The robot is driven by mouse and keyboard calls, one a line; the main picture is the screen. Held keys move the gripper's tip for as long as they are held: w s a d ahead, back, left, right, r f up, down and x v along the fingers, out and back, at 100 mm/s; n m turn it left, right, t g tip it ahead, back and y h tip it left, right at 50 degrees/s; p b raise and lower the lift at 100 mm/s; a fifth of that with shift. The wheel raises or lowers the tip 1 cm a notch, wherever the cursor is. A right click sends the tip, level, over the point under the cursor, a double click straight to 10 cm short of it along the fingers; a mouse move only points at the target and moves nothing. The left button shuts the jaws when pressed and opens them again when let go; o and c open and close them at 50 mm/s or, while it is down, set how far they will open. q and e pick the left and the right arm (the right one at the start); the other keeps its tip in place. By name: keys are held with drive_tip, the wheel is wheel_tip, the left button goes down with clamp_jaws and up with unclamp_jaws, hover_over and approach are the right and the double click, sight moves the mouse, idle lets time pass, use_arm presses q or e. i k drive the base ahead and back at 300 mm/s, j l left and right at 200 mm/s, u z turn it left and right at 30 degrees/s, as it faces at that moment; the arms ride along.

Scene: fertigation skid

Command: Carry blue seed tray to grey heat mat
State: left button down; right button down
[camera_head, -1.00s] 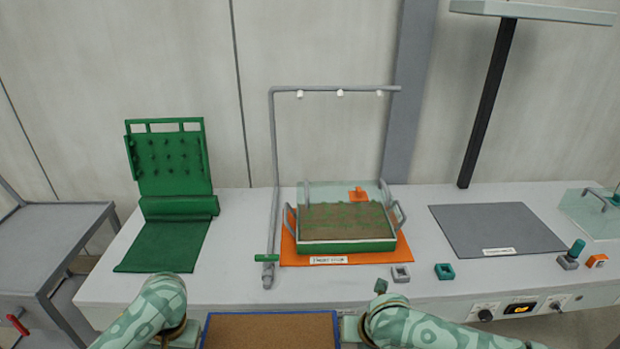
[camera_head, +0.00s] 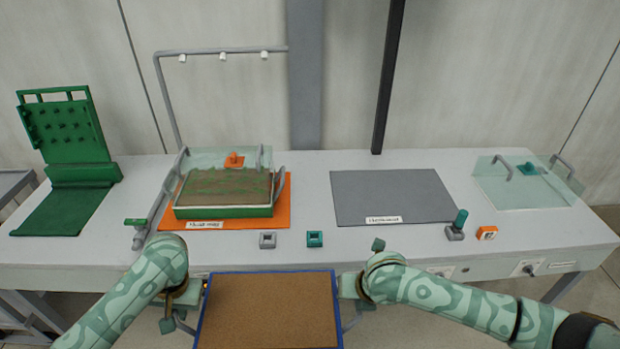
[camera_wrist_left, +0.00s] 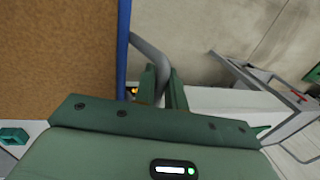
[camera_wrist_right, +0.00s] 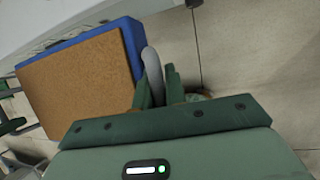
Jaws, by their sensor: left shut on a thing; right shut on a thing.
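The blue seed tray (camera_head: 267,310), with a blue rim and brown soil, is held level in front of me, before the bench's front edge. My left gripper (camera_head: 190,298) is shut on its left grey handle, which passes between the fingers in the left wrist view (camera_wrist_left: 160,85). My right gripper (camera_head: 352,290) is shut on its right handle, also seen between the fingers in the right wrist view (camera_wrist_right: 156,88). The grey heat mat (camera_head: 390,196) lies flat and empty on the bench, beyond the tray and to its right, with a white label at its front.
A green tray (camera_head: 222,211) stands on an orange mat (camera_head: 283,212) under a pipe frame. Small grey (camera_head: 268,240) and teal (camera_head: 314,239) blocks lie near the bench's front edge. A teal-topped knob (camera_head: 458,222), an orange block (camera_head: 487,232) and a clear cover (camera_head: 520,185) are right of the mat.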

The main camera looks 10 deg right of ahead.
sight(394, 200)
drive_tip(key=l, duration=1)
drive_tip(key=k+l, duration=0.15)
drive_tip(key=l, duration=0.8)
